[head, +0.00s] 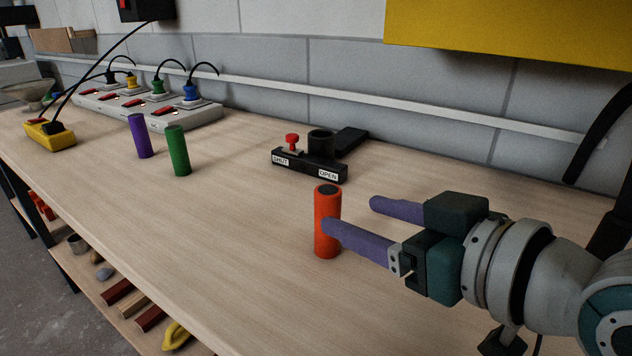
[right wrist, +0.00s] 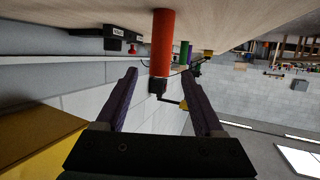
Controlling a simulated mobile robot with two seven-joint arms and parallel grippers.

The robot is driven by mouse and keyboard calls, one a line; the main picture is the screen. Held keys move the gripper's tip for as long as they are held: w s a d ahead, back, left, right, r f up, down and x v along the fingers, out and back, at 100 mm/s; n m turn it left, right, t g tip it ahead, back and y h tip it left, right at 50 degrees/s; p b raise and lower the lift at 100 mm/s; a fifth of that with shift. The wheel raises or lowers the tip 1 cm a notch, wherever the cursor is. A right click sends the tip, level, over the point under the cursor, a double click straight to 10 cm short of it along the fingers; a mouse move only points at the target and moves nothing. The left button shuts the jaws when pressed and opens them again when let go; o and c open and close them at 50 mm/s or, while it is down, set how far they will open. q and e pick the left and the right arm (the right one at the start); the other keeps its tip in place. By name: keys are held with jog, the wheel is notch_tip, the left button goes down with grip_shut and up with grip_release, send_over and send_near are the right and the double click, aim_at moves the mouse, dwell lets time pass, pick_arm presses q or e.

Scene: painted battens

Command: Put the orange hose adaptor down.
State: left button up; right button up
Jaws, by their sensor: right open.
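The orange hose adaptor (head: 326,215), a cylinder with a dark top, stands upright on the wooden bench (head: 230,240). My right gripper (head: 348,214) is open, with its two purple fingers pointing left at the adaptor. In the head view the near fingertip overlaps the adaptor's right edge; the far finger is behind and to the right. In the right wrist view, which is upside down, the adaptor (right wrist: 162,45) appears between the spread fingers, with a gap on each side. My left gripper is not in view.
A black block (head: 310,165) labelled SHUT and OPEN, with a red knob, sits behind the adaptor. A green cylinder (head: 178,150) and a purple cylinder (head: 140,136) stand to the left. A power strip (head: 200,113) lies at the back. The bench front-left of the adaptor is clear.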

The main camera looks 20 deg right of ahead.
jog(key=shift+v, duration=2.5)
